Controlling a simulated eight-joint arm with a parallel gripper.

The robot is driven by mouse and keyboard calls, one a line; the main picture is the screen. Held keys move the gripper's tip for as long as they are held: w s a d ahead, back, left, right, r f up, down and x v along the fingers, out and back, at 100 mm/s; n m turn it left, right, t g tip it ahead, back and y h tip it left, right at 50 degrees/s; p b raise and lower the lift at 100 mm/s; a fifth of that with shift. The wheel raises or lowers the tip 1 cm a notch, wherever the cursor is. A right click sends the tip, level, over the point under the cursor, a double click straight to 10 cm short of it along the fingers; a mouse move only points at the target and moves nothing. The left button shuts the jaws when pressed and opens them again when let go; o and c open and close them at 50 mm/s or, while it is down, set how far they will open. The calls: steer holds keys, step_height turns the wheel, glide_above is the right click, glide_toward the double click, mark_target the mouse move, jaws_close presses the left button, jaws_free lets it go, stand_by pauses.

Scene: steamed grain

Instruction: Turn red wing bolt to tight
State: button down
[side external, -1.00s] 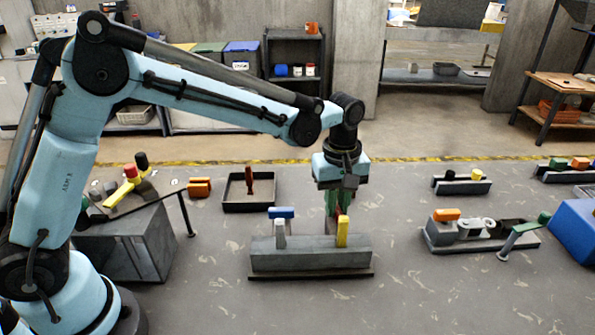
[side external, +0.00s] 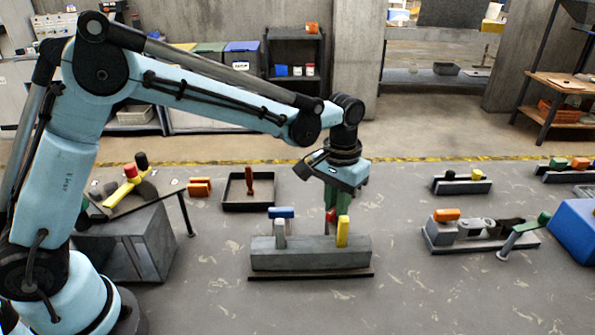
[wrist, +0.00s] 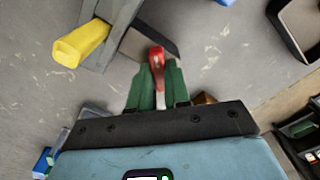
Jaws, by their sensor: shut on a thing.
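The red wing bolt (side external: 330,216) stands at the back of the grey block (side external: 310,260), just left of the yellow upright piece (side external: 342,232). In the wrist view the red wing bolt (wrist: 156,54) sits between my green fingers, its red end showing beyond them. My gripper (side external: 336,206) points down over the block, shut on the bolt; it also shows at the bottom of the wrist view (wrist: 157,78). The block (wrist: 112,30) and the yellow piece (wrist: 80,42) lie up and left there. The bolt's lower part is mostly hidden.
A blue-topped grey piece (side external: 281,213) stands on the left of the block. A dark tray (side external: 236,206) with a red-brown object (side external: 249,181) lies behind left. A fixture with an orange knob (side external: 446,214) stands right. Floor between is clear.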

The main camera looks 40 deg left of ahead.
steer(key=m, duration=0.4)
steer(key=shift+m, duration=2.6)
steer(key=c, duration=1.1)
jaws_free()
step_height(320, 180, up, 12)
steer(key=shift+r, duration=0.1)
